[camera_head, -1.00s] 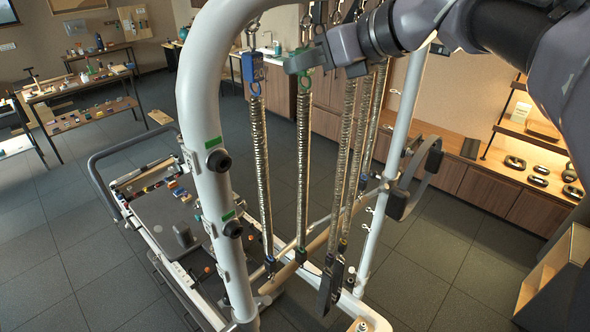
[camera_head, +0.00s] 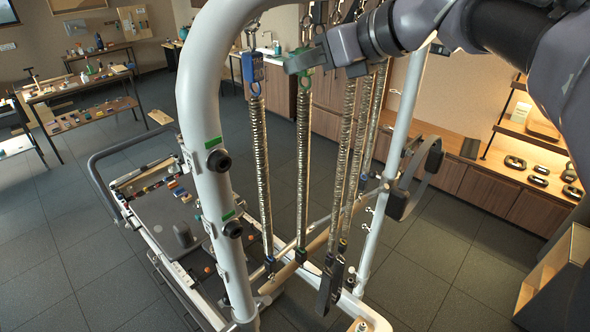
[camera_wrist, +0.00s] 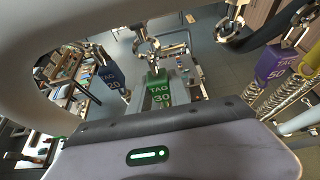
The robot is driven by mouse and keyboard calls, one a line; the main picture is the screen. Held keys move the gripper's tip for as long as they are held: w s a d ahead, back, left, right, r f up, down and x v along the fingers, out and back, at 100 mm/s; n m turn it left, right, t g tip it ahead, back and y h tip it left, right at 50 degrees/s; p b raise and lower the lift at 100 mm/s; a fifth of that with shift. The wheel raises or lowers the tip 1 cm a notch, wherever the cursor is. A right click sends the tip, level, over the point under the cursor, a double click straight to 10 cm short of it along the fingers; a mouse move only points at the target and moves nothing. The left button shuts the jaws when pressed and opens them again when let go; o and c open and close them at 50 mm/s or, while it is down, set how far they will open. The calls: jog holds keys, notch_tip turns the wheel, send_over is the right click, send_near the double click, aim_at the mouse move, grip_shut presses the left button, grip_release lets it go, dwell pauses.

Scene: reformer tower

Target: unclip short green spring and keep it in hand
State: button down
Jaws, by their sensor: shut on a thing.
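The green-tagged spring (camera_head: 303,165) hangs nearly upright in the middle of the tower in the head view. Its lower end meets the wooden bar (camera_head: 290,270). Its green tag reads "TAG 30" in the wrist view (camera_wrist: 160,92), just below a metal hook (camera_wrist: 148,45). My gripper (camera_head: 302,62) is at the top of this spring, shut on its green tag end. My gripper's body hides part of the grip in the wrist view, so the exact contact and whether the hook is free cannot be told.
A blue-tagged spring (camera_head: 260,165) hangs close on the left. Further long springs (camera_head: 345,150) and a black strap hang close on the right. The white tower frame (camera_head: 210,190) curves in front on the left. A purple tag marked 50 (camera_wrist: 275,65) hangs at the wrist view's right.

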jog(key=shift+r+p, duration=0.6)
jog(key=shift+f, duration=0.1)
jog(key=shift+s+d, duration=0.4)
jog(key=shift+d, duration=0.05)
jog(key=shift+s+d+b, duration=0.45)
jog(key=shift+s+d, duration=0.9)
jog(key=shift+s, duration=0.05)
